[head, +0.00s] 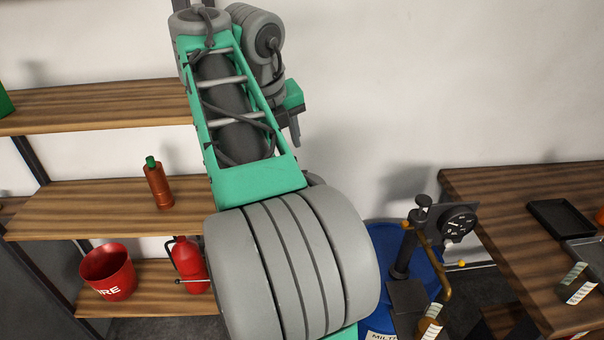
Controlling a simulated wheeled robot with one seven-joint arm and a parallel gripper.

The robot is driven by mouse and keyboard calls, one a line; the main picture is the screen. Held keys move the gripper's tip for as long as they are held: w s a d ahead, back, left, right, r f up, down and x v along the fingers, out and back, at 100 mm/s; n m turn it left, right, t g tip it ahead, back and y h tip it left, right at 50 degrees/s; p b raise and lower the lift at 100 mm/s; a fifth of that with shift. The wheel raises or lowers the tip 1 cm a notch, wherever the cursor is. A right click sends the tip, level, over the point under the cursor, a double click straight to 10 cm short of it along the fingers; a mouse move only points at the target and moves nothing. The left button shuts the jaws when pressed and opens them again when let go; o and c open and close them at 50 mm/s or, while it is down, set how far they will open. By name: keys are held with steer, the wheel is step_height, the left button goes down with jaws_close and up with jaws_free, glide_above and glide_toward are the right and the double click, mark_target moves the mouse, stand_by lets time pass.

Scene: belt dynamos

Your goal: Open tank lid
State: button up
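A blue drum (385,240) stands on the floor at the lower right, partly hidden behind my arm. A dark pump-like fitting (401,262) with a brass-coloured curved pipe (437,262) rises in front of or on it. A black round dial (458,223) sits beside the fitting. I cannot tell which part, if any, is the tank lid. My green and grey arm fills the middle. A small green and dark part at its far end may be my gripper (294,125); its fingers are not clear, and it is well above and left of the drum.
Wooden shelves (95,108) on the left hold an orange-brown bottle (158,184), a red fire bucket (108,272) and a red extinguisher (189,262). A wooden table (500,215) on the right holds a black tray (561,219) and small items. Bare wall lies behind.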

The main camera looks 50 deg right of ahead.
steer(key=d+f+n, duration=0.1)
steer(key=f+n, duration=0.3)
steer(key=n, duration=0.3)
steer(key=s+d+f+n+g+b, duration=0.1)
steer(key=d+f+n, duration=0.1)
steer(key=f+n, duration=0.3)
steer(key=d+f+n+b, duration=0.1)
steer(key=f+n, duration=0.3)
steer(key=n, duration=0.7)
steer(key=shift+s+d+f+g+h, duration=0.15)
steer(key=shift+s+d+g+h, duration=0.15)
steer(key=shift+d, duration=0.05)
steer(key=shift+c, duration=0.4)
jaws_close()
